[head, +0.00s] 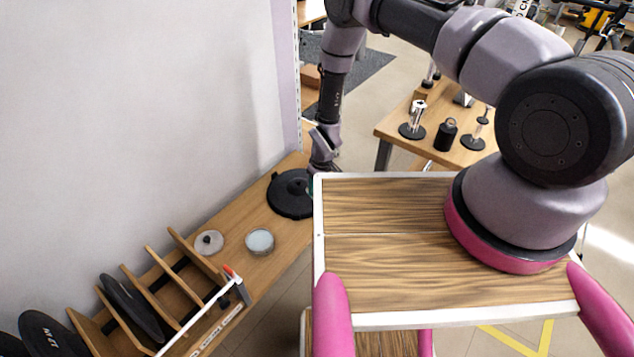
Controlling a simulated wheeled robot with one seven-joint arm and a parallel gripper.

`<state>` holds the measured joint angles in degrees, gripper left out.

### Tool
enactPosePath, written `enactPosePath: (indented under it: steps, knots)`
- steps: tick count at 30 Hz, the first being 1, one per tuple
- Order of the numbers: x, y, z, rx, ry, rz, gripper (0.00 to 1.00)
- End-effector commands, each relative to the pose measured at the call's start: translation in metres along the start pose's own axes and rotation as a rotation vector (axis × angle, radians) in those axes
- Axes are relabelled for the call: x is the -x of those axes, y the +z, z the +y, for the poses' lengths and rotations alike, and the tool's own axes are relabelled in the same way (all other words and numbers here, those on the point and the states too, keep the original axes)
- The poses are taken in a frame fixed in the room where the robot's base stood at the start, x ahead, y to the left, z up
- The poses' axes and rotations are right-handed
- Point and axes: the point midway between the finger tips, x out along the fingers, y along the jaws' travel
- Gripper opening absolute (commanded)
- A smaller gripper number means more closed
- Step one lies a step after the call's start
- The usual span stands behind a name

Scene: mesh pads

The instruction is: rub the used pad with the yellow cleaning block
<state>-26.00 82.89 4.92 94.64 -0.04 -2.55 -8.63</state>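My gripper (322,162) reaches down at the far end of the wooden bench (285,235). Its fingertips are hidden behind the edge of my own top board, so its opening and anything in it cannot be made out. A round black piece (288,196) lies on the bench just left of my gripper. A round tin with a pale blue top (260,240) and a grey disc with a dark knob (208,242) lie nearer. I cannot tell which round piece is the used pad. No yellow block is visible.
A wooden rack (147,282) holds dark discs (130,305) upright at the lower left. A wall borders the bench. Another table (395,128) with metal stands is behind.

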Motion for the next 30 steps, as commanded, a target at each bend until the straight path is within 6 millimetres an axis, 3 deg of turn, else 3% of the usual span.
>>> enactPosePath:
  steps: [18, 30]
  knots:
    - [-0.053, -0.008, 0.0, 0.0, 0.0, 0.0, 0.0]
    - [-0.057, -0.009, 0.0, 0.0, 0.0, 0.0, 0.0]
